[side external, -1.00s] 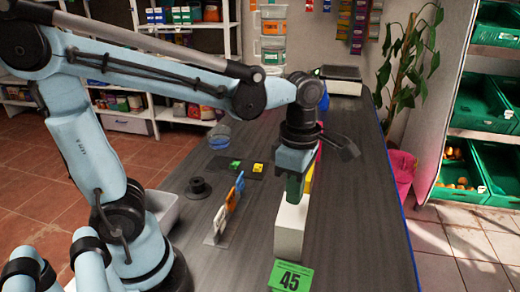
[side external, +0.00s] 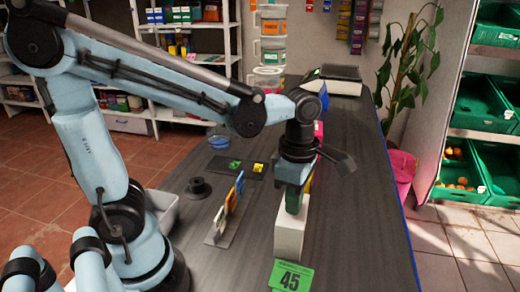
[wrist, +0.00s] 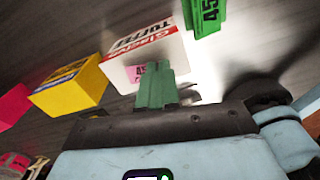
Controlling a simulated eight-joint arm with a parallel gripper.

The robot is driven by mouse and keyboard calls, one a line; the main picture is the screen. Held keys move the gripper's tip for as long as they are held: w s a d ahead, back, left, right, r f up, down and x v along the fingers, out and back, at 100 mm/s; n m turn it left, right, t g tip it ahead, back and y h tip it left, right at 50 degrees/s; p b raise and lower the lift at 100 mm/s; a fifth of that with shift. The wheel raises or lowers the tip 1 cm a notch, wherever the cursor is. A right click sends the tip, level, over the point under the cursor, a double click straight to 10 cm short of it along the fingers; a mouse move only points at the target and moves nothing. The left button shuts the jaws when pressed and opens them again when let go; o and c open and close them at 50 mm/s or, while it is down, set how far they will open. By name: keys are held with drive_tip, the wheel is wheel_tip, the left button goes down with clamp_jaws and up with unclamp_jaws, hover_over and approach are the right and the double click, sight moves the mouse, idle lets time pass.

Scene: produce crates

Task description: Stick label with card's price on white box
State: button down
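The white box (side external: 289,238) stands on the dark table; its printed top shows in the wrist view (wrist: 165,52). A green card reading 45 (side external: 290,277) stands at its near end and also shows in the wrist view (wrist: 206,14). My gripper (side external: 294,208) points down at the box top, its green fingers (wrist: 156,72) close together. A small pink label reading 45 (wrist: 138,72) shows at the box top, right beside the fingertips. The fingers partly cover it, and I cannot tell whether they still grip it. Green (side external: 234,166) and yellow (side external: 257,167) labels lie on a dark mat.
Beyond the white box are a yellow box (wrist: 72,84) and a pink box (wrist: 12,104). Upright orange and blue cards (side external: 230,198) stand in a holder to the left. A black spool (side external: 197,187) is farther left. The table right of the boxes is clear.

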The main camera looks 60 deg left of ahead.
drive_tip(key=shift+f, duration=0.55)
idle(0.5)
idle(0.4)
drive_tip(key=c, duration=0.9)
unclamp_jaws()
drive_tip(key=shift+r, duration=0.1)
drive_tip(key=shift+r, duration=2.95)
